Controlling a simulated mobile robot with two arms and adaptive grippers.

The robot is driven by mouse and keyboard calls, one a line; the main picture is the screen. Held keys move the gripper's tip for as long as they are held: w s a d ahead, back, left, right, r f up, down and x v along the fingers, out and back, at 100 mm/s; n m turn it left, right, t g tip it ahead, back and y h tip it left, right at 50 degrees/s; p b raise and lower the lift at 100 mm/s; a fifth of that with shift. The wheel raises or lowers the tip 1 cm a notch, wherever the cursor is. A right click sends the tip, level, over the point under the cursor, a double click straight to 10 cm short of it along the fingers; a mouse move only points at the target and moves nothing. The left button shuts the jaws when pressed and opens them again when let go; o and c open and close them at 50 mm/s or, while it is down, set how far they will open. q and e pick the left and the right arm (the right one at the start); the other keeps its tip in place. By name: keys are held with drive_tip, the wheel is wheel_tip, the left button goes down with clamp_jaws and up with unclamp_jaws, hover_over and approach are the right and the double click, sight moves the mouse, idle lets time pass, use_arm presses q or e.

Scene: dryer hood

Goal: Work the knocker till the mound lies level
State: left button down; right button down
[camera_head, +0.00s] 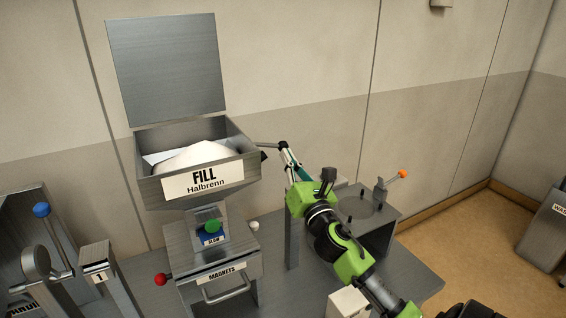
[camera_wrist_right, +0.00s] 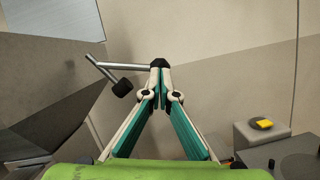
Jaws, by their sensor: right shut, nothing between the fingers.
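The mound (camera_head: 205,156) is a white heap inside an open grey hopper labelled FILL Halbrenn (camera_head: 240,166). It stands higher in the middle than at the sides. The knocker (camera_head: 268,145) is a grey rod with a small dark head on the hopper's right side; it also shows in the right wrist view (camera_wrist_right: 122,66), with its black head hanging below. My right gripper (camera_head: 284,146) is shut and empty, its tips at the rod's free end. It also shows in the wrist view (camera_wrist_right: 160,68). I cannot tell whether the tips touch the rod. My left gripper is out of view.
The hopper's lid (camera_head: 167,65) stands open behind it. Below are a green knob (camera_head: 212,227), a red ball (camera_head: 160,279) and a MAGNETS drawer (camera_head: 222,274). An orange-tipped lever (camera_head: 392,180) stands on a grey box to the right. A blue-knobbed lever (camera_head: 41,210) is at the left.

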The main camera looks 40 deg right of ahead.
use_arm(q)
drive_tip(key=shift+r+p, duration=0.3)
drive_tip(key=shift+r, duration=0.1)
use_arm(e)
drive_tip(key=shift+d+r+n+y, duration=0.35)
drive_tip(key=shift+r+n+y, duration=0.35)
drive_tip(key=shift+n, duration=0.4)
drive_tip(key=shift+r, duration=0.1)
